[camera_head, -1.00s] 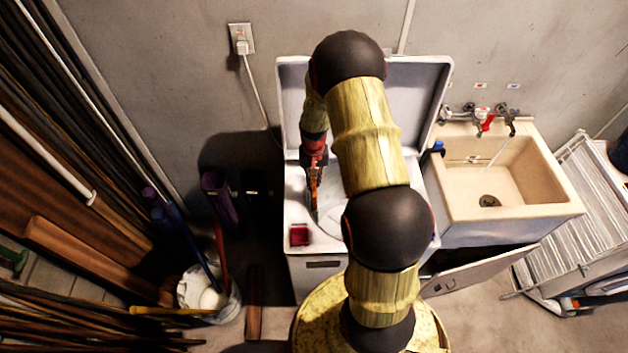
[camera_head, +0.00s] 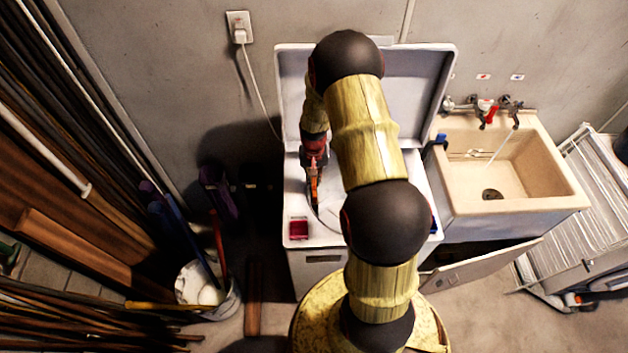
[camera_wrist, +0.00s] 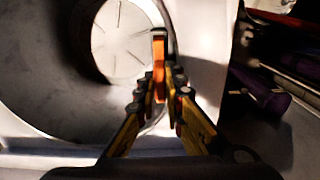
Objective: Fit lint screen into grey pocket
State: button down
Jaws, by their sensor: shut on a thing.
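My gripper (camera_wrist: 160,92) is shut on a thin upright orange piece, which I take to be the lint screen (camera_wrist: 158,68). In the head view my gripper (camera_head: 315,160) hangs over the left side of the open white washer (camera_head: 317,257), and the orange piece (camera_head: 313,190) points down at the round tub opening. In the wrist view the far end of the piece overlaps the right part of the drum rim. I cannot make out the grey pocket clearly. My arm hides much of the washer's right side and the tub.
A small red box (camera_head: 298,228) sits on the washer's front left corner. The raised lid (camera_head: 425,85) stands behind my arm. A beige sink (camera_head: 565,180) is at the right. A bucket (camera_head: 226,305) and long poles crowd the left.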

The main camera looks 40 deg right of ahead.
jog(key=c, duration=1.8)
grip_release()
jog(key=shift+c, duration=0.2)
jog(key=shift+r, duration=0.1)
notch_tip(320, 180, up, 12)
jog(key=shift+f, duration=0.1)
jog(key=s+a+r+n+t+b, duration=0.2)
jog(key=s+a+r+b, duration=0.2)
jog(key=a, duration=0.4)
jog(key=s+a+r+n+t+b, duration=0.1)
jog(key=s+a+r+n+b, duration=0.2)
jog(key=s+a+r+b, duration=0.2)
jog(key=s+a+r+n+t+b, duration=0.2)
jog(key=s+a+r+b, duration=0.2)
jog(key=s+a, duration=0.7)
notch_tip(320, 180, up, 3)
jog(key=shift+f+t+b, duration=0.15)
jog(key=shift+t+b, duration=0.15)
jog(key=shift+b, duration=0.1)
